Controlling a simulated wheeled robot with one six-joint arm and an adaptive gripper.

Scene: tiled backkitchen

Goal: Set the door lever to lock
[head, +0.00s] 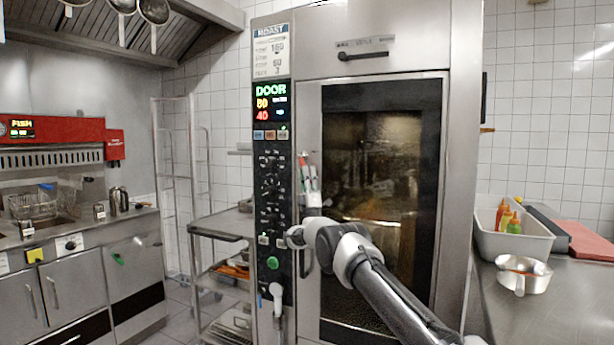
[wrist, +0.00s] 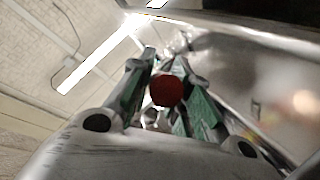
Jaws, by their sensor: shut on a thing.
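The tall steel oven has a closed glass door (head: 378,180) with a dark frame. My gripper (head: 309,168) points upward at the door's left edge, beside the control panel. In the wrist view, its green-padded fingers (wrist: 162,62) are closed around a round red end (wrist: 167,90), which looks like the end of the door lever. In the head view my gripper and arm hide most of the lever, so its angle cannot be read. A dark curved piece (head: 304,265) shows below my wrist at the door edge.
The control panel (head: 271,190) with its display reading DOOR, knobs and a green button stands just left of my gripper. A hand shower (head: 277,297) hangs below. A dark handle (head: 366,55) sits above the door.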

